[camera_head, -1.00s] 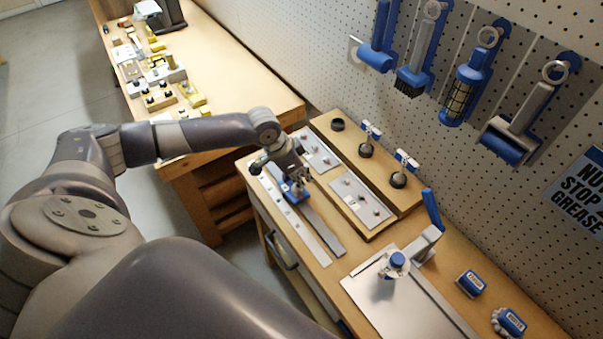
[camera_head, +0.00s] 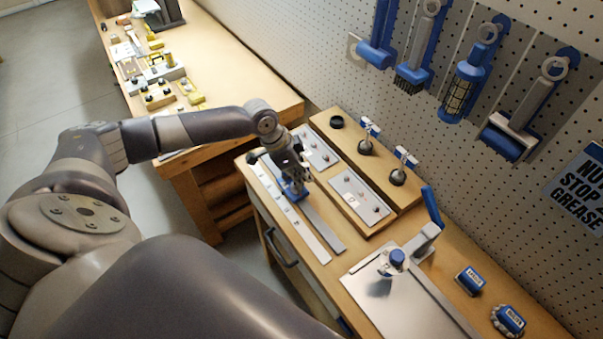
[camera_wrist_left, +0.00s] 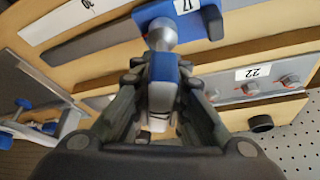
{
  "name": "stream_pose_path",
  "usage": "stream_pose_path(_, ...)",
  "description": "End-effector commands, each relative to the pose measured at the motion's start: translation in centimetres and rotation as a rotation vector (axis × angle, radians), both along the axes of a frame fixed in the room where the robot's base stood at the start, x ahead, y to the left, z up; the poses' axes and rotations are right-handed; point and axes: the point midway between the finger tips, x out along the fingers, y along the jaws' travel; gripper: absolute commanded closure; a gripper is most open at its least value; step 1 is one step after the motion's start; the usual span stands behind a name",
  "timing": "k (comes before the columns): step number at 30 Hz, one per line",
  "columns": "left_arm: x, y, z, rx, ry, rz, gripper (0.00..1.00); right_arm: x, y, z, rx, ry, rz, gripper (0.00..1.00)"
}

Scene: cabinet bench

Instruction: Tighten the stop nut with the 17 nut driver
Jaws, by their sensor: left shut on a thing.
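My left gripper (camera_head: 293,181) is shut on a blue and grey piece (camera_wrist_left: 163,88), which I take to be part of the 17 nut driver. Just beyond the fingers, a round metal part (camera_wrist_left: 162,34) meets a blue bar marked 17 (camera_wrist_left: 188,8). In the head view the blue part (camera_head: 294,192) shows under the fingers, over the long metal strips. A plate (camera_head: 362,194) with small fasteners lies to the right; a plate marked 22 (camera_wrist_left: 236,84) shows in the wrist view. I cannot tell which fastener is the stop nut. The driver's working end is hidden. My right gripper is not in view.
Two upright tools with blue-and-white handles (camera_head: 370,128) (camera_head: 405,158) stand in the wooden rack beside an empty black ring (camera_head: 337,122). Tools hang on the pegboard.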

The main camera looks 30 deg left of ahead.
Motion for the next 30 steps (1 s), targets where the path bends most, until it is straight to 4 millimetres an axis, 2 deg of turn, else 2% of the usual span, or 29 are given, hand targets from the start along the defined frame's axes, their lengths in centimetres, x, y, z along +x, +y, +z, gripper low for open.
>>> stream_pose_path(5, 0.0, 0.0, -0.1, 0.002, 0.002, -0.026, 1.0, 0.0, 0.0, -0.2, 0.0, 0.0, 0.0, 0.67)
stream_pose_path(14, -0.3, -0.2, -0.1, 0.001, 0.002, -0.212, 1.0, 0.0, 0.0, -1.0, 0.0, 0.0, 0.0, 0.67)
stream_pose_path(30, -0.3, -0.1, 0.1, 0.003, 0.003, -0.147, 1.0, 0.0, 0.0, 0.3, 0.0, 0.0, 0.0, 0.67)
